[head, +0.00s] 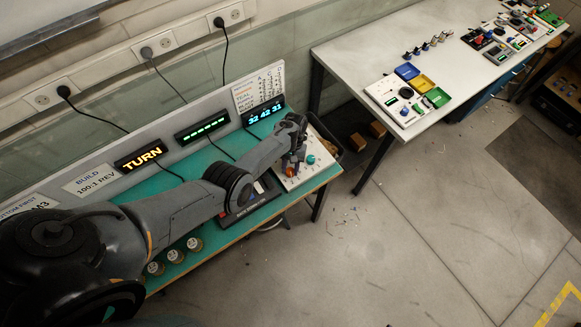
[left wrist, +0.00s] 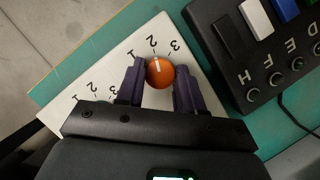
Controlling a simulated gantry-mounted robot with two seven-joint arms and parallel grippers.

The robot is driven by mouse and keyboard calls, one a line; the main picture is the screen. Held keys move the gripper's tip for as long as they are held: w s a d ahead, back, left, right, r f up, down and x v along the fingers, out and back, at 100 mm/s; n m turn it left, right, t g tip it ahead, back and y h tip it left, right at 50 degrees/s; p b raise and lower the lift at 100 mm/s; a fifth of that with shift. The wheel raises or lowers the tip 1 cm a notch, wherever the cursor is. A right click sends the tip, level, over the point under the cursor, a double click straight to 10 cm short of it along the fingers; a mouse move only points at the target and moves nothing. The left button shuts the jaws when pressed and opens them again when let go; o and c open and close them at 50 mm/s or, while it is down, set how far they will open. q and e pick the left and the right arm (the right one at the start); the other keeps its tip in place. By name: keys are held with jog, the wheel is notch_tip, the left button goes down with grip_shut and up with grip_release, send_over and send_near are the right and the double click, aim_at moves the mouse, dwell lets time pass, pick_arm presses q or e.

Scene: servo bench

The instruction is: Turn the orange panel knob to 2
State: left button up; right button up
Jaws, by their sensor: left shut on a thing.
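The orange knob (left wrist: 160,73) sits on a white panel (left wrist: 103,68) with a dial of printed numbers 1, 2 and 3 around its far side. Its white pointer line points at about the 2 in the left wrist view. My left gripper (left wrist: 159,84) has one dark finger on each side of the knob and is shut on it. In the head view my left gripper (head: 294,160) is over the white panel (head: 322,163) at the right end of the teal bench, hiding part of it. My right gripper is not in view.
A teal knob (head: 310,159) stands on the same panel. A black box (left wrist: 255,50) with rocker switches and lettered sockets lies close to the panel. A lit display (head: 141,157) reads TURN. A second table (head: 450,70) with electronics stands at the right, across open floor.

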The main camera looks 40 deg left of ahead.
pick_arm(q)
jog(key=o, duration=1)
jog(key=shift+w+a+r, duration=0.1)
jog(key=shift+w+r, duration=0.05)
jog(key=shift+r, duration=0.3)
jog(key=shift+p+v, duration=0.45)
jog(key=shift+v, duration=4.5)
